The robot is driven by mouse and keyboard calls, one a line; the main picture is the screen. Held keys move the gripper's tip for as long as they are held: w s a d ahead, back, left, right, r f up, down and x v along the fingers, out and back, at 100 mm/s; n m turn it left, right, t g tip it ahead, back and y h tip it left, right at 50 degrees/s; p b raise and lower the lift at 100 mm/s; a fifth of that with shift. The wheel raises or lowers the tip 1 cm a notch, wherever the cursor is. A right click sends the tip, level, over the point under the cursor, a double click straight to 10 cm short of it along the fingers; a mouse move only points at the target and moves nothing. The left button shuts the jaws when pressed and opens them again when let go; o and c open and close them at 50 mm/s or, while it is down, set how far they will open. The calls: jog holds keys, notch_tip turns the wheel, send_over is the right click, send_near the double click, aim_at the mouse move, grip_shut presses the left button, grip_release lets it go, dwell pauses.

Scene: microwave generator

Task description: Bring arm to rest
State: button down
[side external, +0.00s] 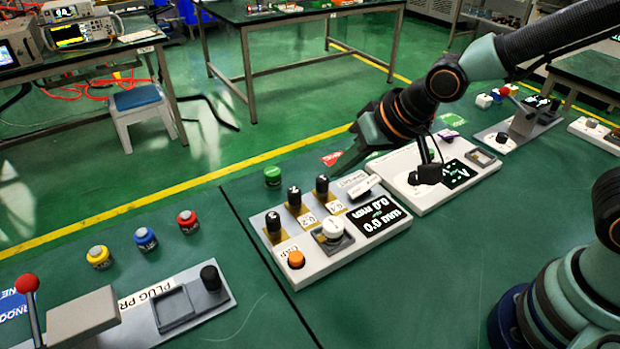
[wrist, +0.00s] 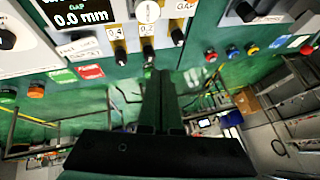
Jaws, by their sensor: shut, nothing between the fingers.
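My gripper (side external: 338,170) is shut and empty. In the side external view it points down and left, above the back edge of the white microwave generator panel (side external: 318,262). In the wrist view its dark fingers (wrist: 160,76) lie together, with the panel's knobs beyond their tips. The panel carries three black knobs on yellow plates, one of them the middle knob (side external: 294,197), plus an orange button (side external: 296,259), a white round knob (side external: 332,228) and a lit black display (side external: 378,216). I cannot tell the exact gap between fingertips and panel.
Another white panel (side external: 480,183) with a display stands to the right, partly behind my arm. A panel with a red-ball lever (side external: 27,284) is at front left. Yellow (side external: 98,257), blue (side external: 145,239) and red (side external: 187,222) buttons stand on the green table between. Open table lies in front.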

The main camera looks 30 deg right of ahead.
jog(key=s+d+r+h, duration=0.1)
jog(key=s+d+r, duration=0.1)
jog(key=d, duration=0.3)
jog(key=s+d+r+h, duration=0.1)
jog(key=s+d+r, duration=0.1)
jog(key=d, duration=0.4)
jog(key=s+d+r+n, duration=0.1)
jog(key=s+d+r, duration=0.2)
jog(key=d+r, duration=0.1)
jog(key=shift+d+g+h, duration=0.3)
jog(key=shift+d+h, duration=0.1)
jog(key=shift+d, duration=0.25)
dwell(0.3)
